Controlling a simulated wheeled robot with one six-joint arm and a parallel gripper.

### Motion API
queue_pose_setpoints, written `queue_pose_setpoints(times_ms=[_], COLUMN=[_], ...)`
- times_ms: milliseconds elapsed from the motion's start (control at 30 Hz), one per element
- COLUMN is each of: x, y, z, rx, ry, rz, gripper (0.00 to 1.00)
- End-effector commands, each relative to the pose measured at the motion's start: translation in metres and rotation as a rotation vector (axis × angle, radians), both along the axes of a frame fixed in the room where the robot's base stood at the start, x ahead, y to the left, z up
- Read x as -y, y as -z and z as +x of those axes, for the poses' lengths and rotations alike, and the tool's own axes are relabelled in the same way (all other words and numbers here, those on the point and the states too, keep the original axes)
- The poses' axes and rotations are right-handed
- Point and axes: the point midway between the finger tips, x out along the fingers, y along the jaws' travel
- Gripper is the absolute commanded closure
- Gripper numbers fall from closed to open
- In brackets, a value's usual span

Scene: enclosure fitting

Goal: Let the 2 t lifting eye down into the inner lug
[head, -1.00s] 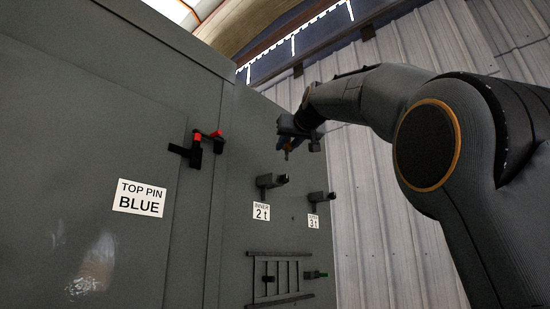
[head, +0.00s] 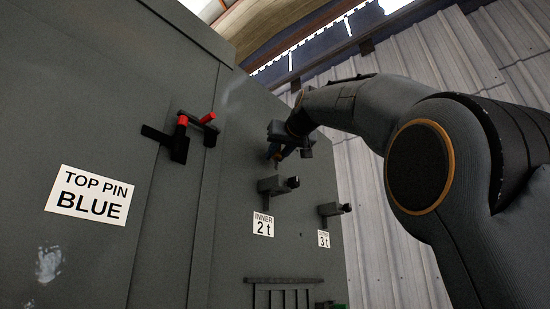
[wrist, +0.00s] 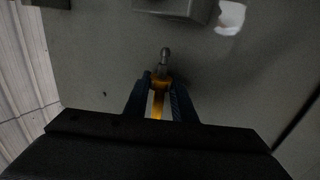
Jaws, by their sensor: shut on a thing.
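My gripper (wrist: 160,98) is shut on the lifting eye (wrist: 158,103), which shows orange between the blue fingers in the wrist view. Its grey metal end (wrist: 165,56) sticks out past the fingertips. In the head view my gripper (head: 277,154) is above the inner lug (head: 276,186), a dark block standing out from the panel over the "INNER 2 t" label (head: 263,224). The eye is mostly hidden there. A grey block (wrist: 172,8) at the top edge of the wrist view appears to be this lug, apart from the eye. Its opening is not visible.
The outer lug (head: 333,210), with its "3 t" label (head: 323,239), is to the right and lower. A latch with red pins (head: 182,135) and a "TOP PIN BLUE" label (head: 90,194) are at left. A barred frame (head: 284,292) is below.

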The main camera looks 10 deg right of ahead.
Motion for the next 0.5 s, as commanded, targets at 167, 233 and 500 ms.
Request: queue_pose_setpoints(times_ms=[167, 233, 500], x=[0.0005, 0.0005, 0.0013], y=[-0.0006, -0.0007, 0.0064], z=[-0.0003, -0.0010, -0.0033], rx=[0.001, 0.001, 0.000], ry=[0.001, 0.000, 0.000], rz=[0.000, 0.000, 0.002], gripper=[1.00, 1.00, 1.00])
